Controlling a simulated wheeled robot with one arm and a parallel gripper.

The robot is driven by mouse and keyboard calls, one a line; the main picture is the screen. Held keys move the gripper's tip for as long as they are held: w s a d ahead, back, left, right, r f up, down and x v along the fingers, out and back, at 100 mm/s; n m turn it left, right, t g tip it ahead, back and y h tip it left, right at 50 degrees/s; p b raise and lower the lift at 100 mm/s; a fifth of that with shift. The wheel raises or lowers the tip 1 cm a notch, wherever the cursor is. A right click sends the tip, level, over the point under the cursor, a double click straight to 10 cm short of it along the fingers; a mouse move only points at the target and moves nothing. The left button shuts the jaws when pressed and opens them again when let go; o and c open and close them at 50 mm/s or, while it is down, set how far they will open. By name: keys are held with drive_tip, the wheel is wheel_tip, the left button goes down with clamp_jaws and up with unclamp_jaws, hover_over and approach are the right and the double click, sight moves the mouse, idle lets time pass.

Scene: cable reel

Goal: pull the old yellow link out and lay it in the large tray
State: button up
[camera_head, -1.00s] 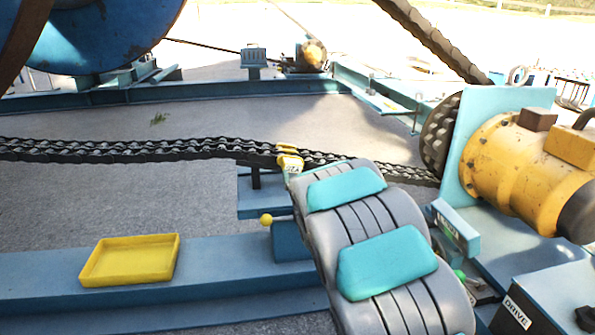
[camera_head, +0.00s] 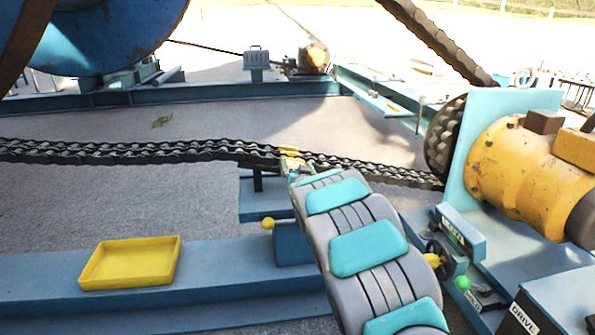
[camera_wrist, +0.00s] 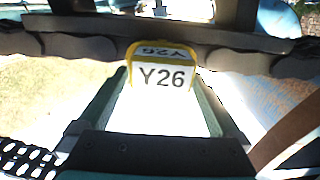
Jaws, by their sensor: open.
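The yellow link (camera_head: 290,152) sits in the dark chain (camera_head: 130,152), which runs across the middle of the head view. In the wrist view its white face (camera_wrist: 162,76) reads "Y26", and it is in line with the chain's dark side plates. My gripper (camera_wrist: 161,98) is open, with one finger on each side of the lower part of the labelled face. I cannot tell whether the fingers touch it. In the head view my arm hides most of the gripper, just below the link. The yellow tray (camera_head: 92,283) looks empty and lies on the blue beam at lower left.
A yellow motor (camera_head: 515,165) and dark sprocket (camera_head: 441,135) stand at the right. A small post with a yellow ball (camera_head: 267,223) stands left of my arm. A handwheel and a green knob (camera_head: 463,283) are right of it. Space above the tray is clear.

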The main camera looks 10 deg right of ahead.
drive_tip(key=shift+w, duration=0.2)
drive_tip(key=shift+c, duration=0.2)
clamp_jaws()
idle(0.5)
drive_tip(key=s+b, duration=0.2)
drive_tip(key=s, duration=1.3)
drive_tip(key=shift+s, duration=0.2)
idle(1.9)
drive_tip(key=shift+r, duration=0.1)
